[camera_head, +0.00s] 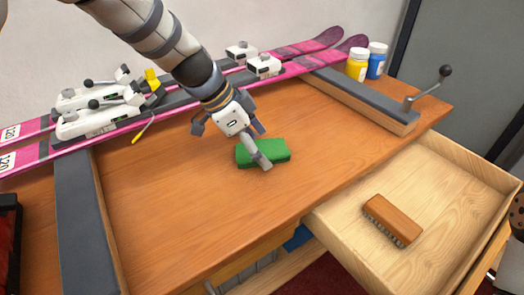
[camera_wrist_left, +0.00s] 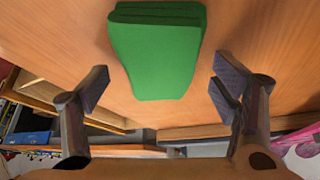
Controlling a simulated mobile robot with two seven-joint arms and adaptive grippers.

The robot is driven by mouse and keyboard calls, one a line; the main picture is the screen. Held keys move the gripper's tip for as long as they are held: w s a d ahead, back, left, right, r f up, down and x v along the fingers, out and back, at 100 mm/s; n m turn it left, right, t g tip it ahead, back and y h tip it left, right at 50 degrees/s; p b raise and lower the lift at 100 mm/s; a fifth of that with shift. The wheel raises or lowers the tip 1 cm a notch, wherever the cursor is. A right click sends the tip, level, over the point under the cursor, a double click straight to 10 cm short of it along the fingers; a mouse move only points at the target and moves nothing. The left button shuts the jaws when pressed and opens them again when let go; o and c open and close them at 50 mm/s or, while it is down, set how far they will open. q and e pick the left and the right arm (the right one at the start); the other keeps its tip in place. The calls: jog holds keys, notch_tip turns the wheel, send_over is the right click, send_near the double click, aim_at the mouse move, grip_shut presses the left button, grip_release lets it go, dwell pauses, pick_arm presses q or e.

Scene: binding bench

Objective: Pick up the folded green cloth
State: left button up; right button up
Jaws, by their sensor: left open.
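The folded green cloth (camera_head: 276,148) lies on the wooden bench top, near the middle in the head view. In the left wrist view the cloth (camera_wrist_left: 160,50) is a thick folded block at top centre. My left gripper (camera_head: 236,144) is open over the cloth's left side, and one finger hides part of it in the head view. In the left wrist view the gripper's fingers (camera_wrist_left: 163,86) stand wide apart, with the cloth's lower end between them and visible gaps on both sides. The gripper holds nothing. My right gripper does not show.
Pink skis (camera_head: 300,48) with white bindings lie behind my left arm. Yellow (camera_head: 357,65) and blue (camera_head: 376,62) bottles stand at the back right. A grey-topped rail (camera_head: 360,98) crosses the bench's right side. An open drawer (camera_head: 445,180) holds a brush (camera_head: 392,220). Bench left of the cloth is clear.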

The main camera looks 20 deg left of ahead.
aim_at(270, 146)
pick_arm(q)
jog(key=shift+f, duration=0.2)
dwell(0.5)
jog(key=c, duration=1.1)
jog(key=shift+s+f, duration=0.1)
jog(key=shift+c, duration=0.6)
notch_tip(270, 146, up, 4)
jog(key=shift+f, duration=0.1)
jog(key=s+d+r+p, duration=0.3)
jog(key=s+d+r, duration=0.4)
jog(key=s, duration=0.5)
notch_tip(270, 146, up, 3)
jog(key=shift+f, duration=0.1)
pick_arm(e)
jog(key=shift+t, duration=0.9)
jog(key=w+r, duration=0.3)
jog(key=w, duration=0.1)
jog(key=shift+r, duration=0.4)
